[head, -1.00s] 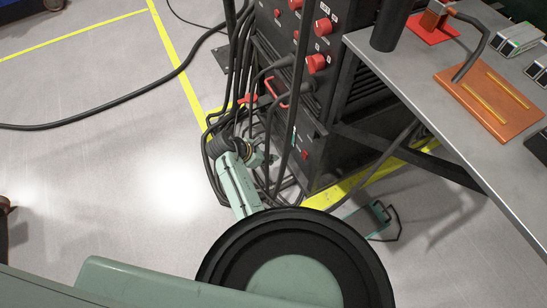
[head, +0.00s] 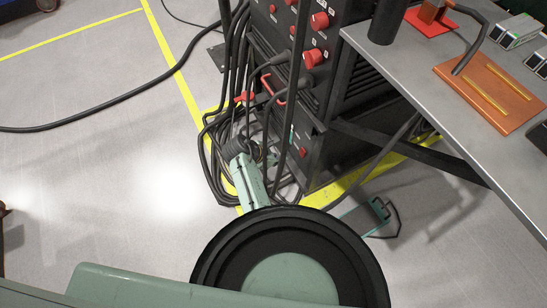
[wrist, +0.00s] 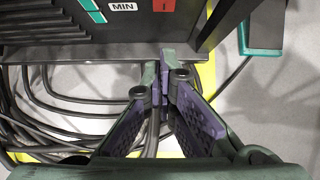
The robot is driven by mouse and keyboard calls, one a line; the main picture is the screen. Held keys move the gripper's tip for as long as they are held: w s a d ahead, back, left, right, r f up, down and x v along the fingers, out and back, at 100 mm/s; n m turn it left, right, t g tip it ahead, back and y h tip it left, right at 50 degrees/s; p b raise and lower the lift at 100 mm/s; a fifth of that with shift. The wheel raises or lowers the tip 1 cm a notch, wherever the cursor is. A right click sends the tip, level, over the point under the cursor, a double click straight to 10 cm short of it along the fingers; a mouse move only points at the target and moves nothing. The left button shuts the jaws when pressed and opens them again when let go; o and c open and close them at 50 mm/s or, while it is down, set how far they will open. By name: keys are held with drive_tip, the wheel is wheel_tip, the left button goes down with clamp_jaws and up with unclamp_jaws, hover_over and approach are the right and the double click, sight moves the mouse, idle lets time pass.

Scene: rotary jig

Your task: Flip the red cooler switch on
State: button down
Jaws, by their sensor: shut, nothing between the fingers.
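The red cooler switch (head: 303,152) is a small red rocker low on the front of the black cabinet's bottom unit (head: 312,168). In the wrist view the red switch (wrist: 164,5) is cut off by the top edge, with an "I" mark on it, right of a "MIN" label. I cannot tell whether the fingertips touch the unit. In the head view the fingers are hard to make out among the cables.
Black cables (head: 215,150) hang and coil on the floor around my arm; they also show in the wrist view (wrist: 60,105). A metal workbench (head: 430,92) stands at the right. Floor at the left is mostly clear.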

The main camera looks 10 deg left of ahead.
sight(302, 153)
drive_tip(key=w+d+f, duration=0.2)
drive_tip(key=w+d, duration=0.1)
drive_tip(key=d, duration=0.1)
drive_tip(key=shift+w+d+f, duration=0.15)
drive_tip(key=shift+d+f, duration=0.1)
drive_tip(key=shift+f, duration=0.1)
drive_tip(key=shift+d, duration=0.1)
drive_tip(key=shift+w+d+f+t+h, duration=0.15)
drive_tip(key=shift+w+d+t+h, duration=0.05)
drive_tip(key=shift+t+h, duration=0.1)
drive_tip(key=shift+r+p, duration=0.9)
drive_tip(key=shift+p, duration=0.25)
